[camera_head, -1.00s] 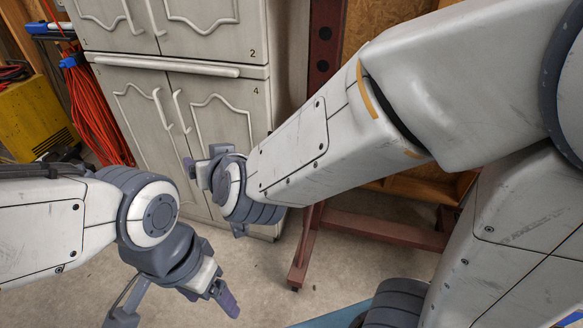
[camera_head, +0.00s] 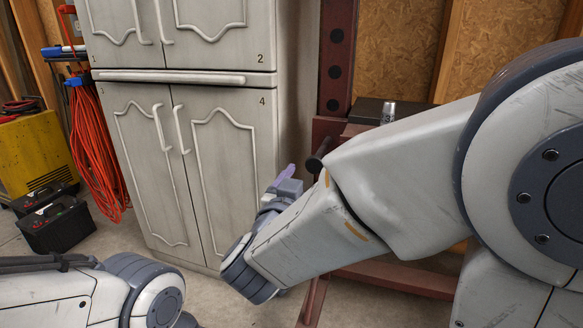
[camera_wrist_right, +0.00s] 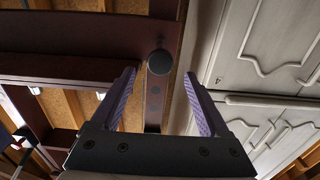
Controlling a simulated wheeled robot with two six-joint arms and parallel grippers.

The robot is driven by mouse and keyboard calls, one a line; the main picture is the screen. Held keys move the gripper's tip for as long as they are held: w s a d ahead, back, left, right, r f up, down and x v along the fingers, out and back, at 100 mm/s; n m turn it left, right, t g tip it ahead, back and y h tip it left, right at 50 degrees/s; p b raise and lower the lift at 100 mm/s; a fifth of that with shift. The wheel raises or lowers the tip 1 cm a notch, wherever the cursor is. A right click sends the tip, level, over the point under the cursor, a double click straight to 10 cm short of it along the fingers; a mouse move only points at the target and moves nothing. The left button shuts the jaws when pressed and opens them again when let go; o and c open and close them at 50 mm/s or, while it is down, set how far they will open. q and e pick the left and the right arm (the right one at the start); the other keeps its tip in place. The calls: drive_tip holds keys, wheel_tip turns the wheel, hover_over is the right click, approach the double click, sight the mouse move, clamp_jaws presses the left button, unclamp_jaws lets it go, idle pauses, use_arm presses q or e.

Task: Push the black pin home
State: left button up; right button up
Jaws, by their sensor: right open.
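The black pin (camera_head: 316,163) shows as a dark round rod end sticking out of the dark red frame (camera_head: 337,55), just above my right forearm. In the right wrist view its round black end (camera_wrist_right: 159,62) lies centred between the fingertips and beyond them. How deep the pin sits is hidden. My right gripper (camera_head: 287,177) points up, just left of the pin in the head view. Its purple fingers (camera_wrist_right: 159,76) are apart and empty, with no contact visible. My left gripper is below the head view; only its arm shows at the lower left.
A grey cabinet (camera_head: 185,79) stands close to the left of the frame. A dark plate with a small metal cylinder (camera_head: 388,112) is on the frame behind my right arm. Black batteries (camera_head: 56,224) and a yellow machine (camera_head: 38,152) stand far left. Floor between is clear.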

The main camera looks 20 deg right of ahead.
sight(314, 164)
drive_tip(key=b+x, duration=0.2)
drive_tip(key=x, duration=0.3)
drive_tip(key=shift+w+d+f, duration=0.1)
drive_tip(key=shift+f, duration=0.05)
drive_tip(key=shift+w+d, duration=0.2)
drive_tip(key=shift+w, duration=0.15)
clamp_jaws()
idle(1.0)
